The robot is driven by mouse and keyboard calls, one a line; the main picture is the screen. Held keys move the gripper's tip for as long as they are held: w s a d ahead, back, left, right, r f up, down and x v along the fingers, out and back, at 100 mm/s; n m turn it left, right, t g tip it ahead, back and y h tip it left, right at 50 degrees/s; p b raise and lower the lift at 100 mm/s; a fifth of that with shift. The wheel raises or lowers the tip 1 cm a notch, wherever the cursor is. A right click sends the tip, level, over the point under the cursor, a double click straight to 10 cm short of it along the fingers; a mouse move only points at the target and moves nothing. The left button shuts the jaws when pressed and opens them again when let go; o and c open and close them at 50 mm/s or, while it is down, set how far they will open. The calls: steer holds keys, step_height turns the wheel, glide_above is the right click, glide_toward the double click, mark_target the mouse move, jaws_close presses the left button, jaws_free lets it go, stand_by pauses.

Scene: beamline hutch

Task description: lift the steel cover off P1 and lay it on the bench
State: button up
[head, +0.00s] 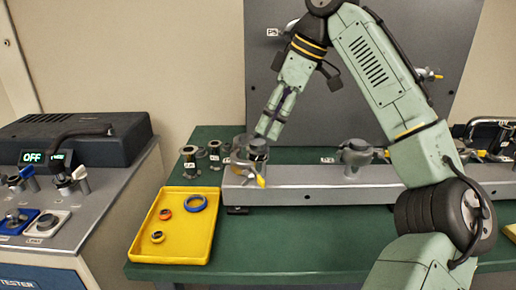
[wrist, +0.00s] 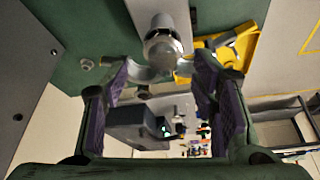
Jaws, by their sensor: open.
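My gripper (head: 268,130) is open and points down just above the leftmost fitting (head: 258,152) on the long grey beam pipe (head: 300,188). This fitting has a dark round top and a yellow handle (head: 261,181) at its front; no P1 label is readable on it. In the wrist view, the open fingers (wrist: 162,75) stand to either side, with a shiny rounded steel piece (wrist: 163,46) just beyond the gap between their tips. I cannot tell whether they touch it. The green bench (head: 270,258) is clear in front of the pipe.
A yellow tray (head: 140,250) with rings lies at the bench's left. Small flanged pieces (head: 190,165) stand behind it. A second fitting (head: 355,153), near a label seeming to read P2, stands further right. A grey panel (head: 290,90) rises behind.

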mark_target(260, 142)
steer(key=shift+a+p+x, duration=0.15)
steer(key=shift+x, duration=1.15)
steer(key=shift+a+p+x, duration=0.15)
steer(key=shift+a+x, duration=0.05)
steer(key=shift+x, duration=1.1)
steer(key=shift+s+r, duration=0.1)
steer(key=shift+r, duration=0.1)
steer(key=shift+c, duration=0.2)
steer(key=c, duration=0.9)
